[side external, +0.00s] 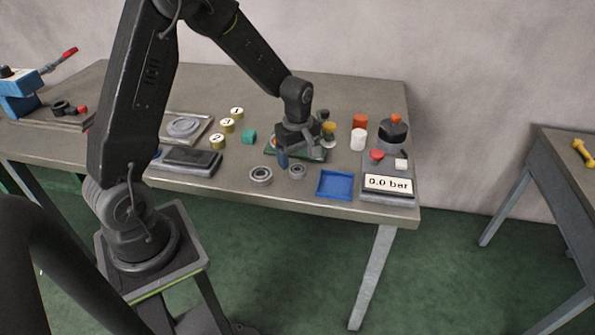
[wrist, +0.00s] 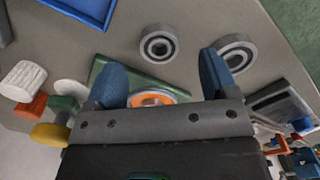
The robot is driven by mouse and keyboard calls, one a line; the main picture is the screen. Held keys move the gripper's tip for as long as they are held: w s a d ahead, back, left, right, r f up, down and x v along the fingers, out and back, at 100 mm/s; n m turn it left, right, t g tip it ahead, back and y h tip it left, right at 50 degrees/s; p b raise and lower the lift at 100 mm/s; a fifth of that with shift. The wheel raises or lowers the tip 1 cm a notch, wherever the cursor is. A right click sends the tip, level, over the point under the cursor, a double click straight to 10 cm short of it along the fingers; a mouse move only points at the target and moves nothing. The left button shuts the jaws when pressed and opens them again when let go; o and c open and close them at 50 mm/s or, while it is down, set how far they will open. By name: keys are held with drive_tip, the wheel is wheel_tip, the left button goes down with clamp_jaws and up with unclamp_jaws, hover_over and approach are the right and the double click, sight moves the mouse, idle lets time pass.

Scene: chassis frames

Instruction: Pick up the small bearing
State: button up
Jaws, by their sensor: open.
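The small bearing (side external: 297,171), a grey metal ring, lies flat on the table near its front edge, left of the blue tray. In the wrist view the small bearing (wrist: 172,45) is beyond the fingertips, roughly centred between them and apart from them. My gripper (side external: 295,153) is above the green board, behind the small bearing. Its two blue fingers are spread with nothing between their tips in the wrist view (wrist: 160,74). A larger bearing (side external: 260,183) lies to the left; it also shows right of the small one in the wrist view (wrist: 224,43).
The blue tray (side external: 335,185) stands right of the small bearing. The green board (side external: 314,155) with an orange ring (wrist: 150,95) lies under my gripper. A gauge box reading 0.0 bar (side external: 389,184) is at the right. Several brass weights (side external: 218,142) stand left.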

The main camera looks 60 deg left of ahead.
sight(298, 168)
drive_tip(key=f, duration=0.4)
drive_tip(key=shift+a+f, duration=0.1)
drive_tip(key=shift+a, duration=0.1)
drive_tip(key=shift+c, duration=0.3)
drive_tip(key=shift+w, duration=0.1)
drive_tip(key=c, duration=1)
